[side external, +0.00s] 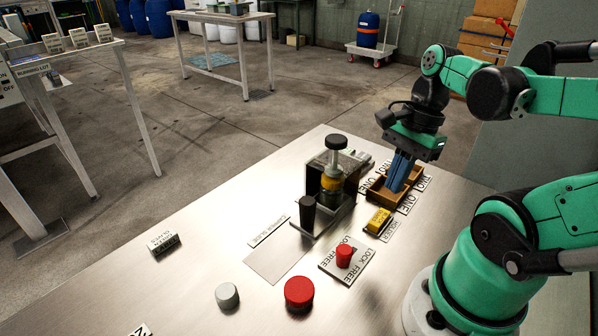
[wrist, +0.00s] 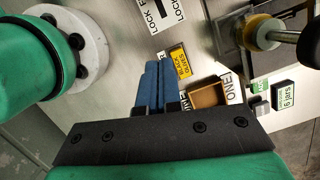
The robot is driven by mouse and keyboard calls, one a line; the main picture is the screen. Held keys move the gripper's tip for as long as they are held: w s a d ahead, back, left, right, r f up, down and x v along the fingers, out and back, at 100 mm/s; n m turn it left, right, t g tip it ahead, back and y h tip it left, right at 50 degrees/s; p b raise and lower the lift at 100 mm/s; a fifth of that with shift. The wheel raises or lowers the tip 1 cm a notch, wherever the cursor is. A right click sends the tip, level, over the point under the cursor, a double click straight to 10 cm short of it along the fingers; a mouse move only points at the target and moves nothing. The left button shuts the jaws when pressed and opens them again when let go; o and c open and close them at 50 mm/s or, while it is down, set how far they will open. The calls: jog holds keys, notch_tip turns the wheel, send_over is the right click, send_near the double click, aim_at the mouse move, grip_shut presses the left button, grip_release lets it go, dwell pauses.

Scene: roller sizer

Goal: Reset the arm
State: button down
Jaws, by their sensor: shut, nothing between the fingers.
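My gripper (side external: 391,187) has its blue fingers pointing down, together, with nothing between them. In the side external view the fingertips overlap a small wooden divided tray (side external: 378,193), and I cannot tell if they touch it. In the wrist view the shut fingers (wrist: 157,66) show at the centre, with the wooden tray (wrist: 190,98) beside them to the right. My fingers hide part of the tray.
The roller device (side external: 331,180) with a black handle stands left of the tray. A yellow block (side external: 379,221), a red knob (side external: 344,250) on a LOCK/FREE plate, a large red button (side external: 299,292) and a grey knob (side external: 227,296) are nearer. The table's left part is mostly clear.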

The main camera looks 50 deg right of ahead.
jog(key=w+a+r+n+t+h, duration=0.1)
jog(key=w+a+n+t, duration=0.2)
jog(key=n, duration=0.7)
jog(key=w+a+n+t+h, duration=0.1)
jog(key=w+a+n+t, duration=0.2)
jog(key=w+n, duration=0.4)
jog(key=a+n, duration=0.1)
jog(key=n, duration=0.2)
jog(key=shift+w+a+r+n+h, duration=0.15)
jog(key=shift+r+n+h, duration=0.15)
jog(key=shift+r+n, duration=0.1)
